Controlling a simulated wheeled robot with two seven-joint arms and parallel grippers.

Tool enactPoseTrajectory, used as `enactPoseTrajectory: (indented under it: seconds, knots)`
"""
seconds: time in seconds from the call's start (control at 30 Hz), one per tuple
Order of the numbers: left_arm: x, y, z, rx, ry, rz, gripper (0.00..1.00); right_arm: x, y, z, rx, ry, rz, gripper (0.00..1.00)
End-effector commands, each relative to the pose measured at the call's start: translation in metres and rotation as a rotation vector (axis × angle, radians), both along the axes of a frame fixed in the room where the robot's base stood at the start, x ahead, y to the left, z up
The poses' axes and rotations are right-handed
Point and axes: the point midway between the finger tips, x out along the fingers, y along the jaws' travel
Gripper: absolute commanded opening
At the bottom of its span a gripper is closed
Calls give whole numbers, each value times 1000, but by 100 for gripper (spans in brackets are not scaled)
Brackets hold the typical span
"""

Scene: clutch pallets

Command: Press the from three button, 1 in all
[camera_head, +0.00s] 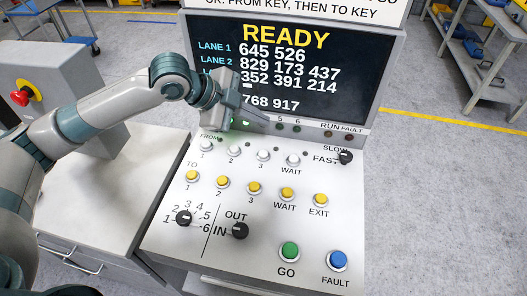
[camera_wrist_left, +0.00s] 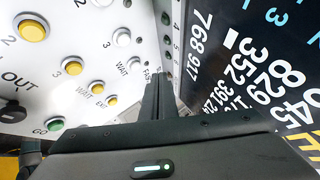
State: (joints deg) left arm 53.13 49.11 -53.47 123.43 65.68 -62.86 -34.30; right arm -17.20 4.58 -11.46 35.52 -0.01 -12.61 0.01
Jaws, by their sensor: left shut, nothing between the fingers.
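The from three button (camera_head: 263,155) is a white round button, third in the top FROM row of the slanted white panel. It also shows in the left wrist view (camera_wrist_left: 122,37) with a 3 beside it. My left gripper (camera_head: 266,119) is shut and empty. In the head view it is in front of the screen's lower edge, beyond the FROM row. In the left wrist view its closed fingers (camera_wrist_left: 158,82) reach between the buttons and the screen, apart from the from three button. My right gripper is not in view.
The screen (camera_head: 300,60) reads READY above lane numbers, partly hidden by my left arm. White FROM one (camera_head: 205,146), two (camera_head: 235,150) and WAIT (camera_head: 293,160) buttons flank the target. A yellow TO row, black knobs (camera_head: 184,217) and green GO (camera_head: 289,250) lie nearer.

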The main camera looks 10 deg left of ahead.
Motion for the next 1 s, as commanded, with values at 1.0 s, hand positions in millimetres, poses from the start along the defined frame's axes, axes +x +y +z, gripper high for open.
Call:
enactPoseTrajectory:
  seconds: [1.0]
  knots:
    - [0, 0, -83, 0, -1, 1, 0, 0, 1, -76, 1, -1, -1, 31]
